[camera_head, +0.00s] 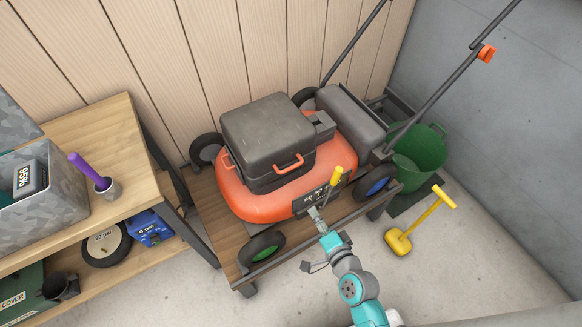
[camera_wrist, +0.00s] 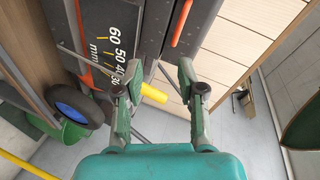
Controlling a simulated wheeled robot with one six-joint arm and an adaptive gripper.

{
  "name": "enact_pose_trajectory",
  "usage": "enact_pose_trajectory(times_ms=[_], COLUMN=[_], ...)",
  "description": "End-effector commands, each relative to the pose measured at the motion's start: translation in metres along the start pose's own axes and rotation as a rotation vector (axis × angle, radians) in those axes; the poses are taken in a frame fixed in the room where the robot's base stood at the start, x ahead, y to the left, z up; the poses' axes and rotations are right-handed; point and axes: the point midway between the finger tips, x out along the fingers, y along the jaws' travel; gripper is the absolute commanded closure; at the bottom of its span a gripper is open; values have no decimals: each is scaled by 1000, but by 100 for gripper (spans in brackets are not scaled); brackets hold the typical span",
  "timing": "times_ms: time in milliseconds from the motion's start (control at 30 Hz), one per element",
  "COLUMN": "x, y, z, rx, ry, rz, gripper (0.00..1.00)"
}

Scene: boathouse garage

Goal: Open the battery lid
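A lawn mower with an orange body (camera_head: 241,201) stands on a low wooden bench. A boxy dark grey cover (camera_head: 262,122) sits on top of it, seemingly the battery lid, and looks closed. My gripper (camera_head: 314,212) is below and to the right of the cover, in front of the mower's side, apart from the handles. In the wrist view my gripper (camera_wrist: 158,70) has its fingers spread, with nothing held. A yellow lever (camera_wrist: 153,93) shows between them, beyond the fingertips.
The yellow lever (camera_head: 336,176) rises beside the mower's height scale (camera_head: 314,196), close to my gripper. A green bucket (camera_head: 420,150) and a yellow mallet (camera_head: 398,241) are at the right. Shelving (camera_head: 120,150) stands at the left. The floor at front right is clear.

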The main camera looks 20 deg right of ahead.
Motion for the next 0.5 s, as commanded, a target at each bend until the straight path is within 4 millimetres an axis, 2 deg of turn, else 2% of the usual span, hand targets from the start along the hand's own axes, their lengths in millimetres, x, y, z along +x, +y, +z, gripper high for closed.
enact_pose_trajectory(times_ms=[33, 200, 300, 500], x=[20, 65, 80, 93], y=[-7, -22, -29, -34], z=[-5, -13, -17, -18], rx=[53, 204, 256, 288], ry=[-7, -40, -54, -64], rz=[-15, -45, -56, -62], gripper=[61, 61, 61, 61])
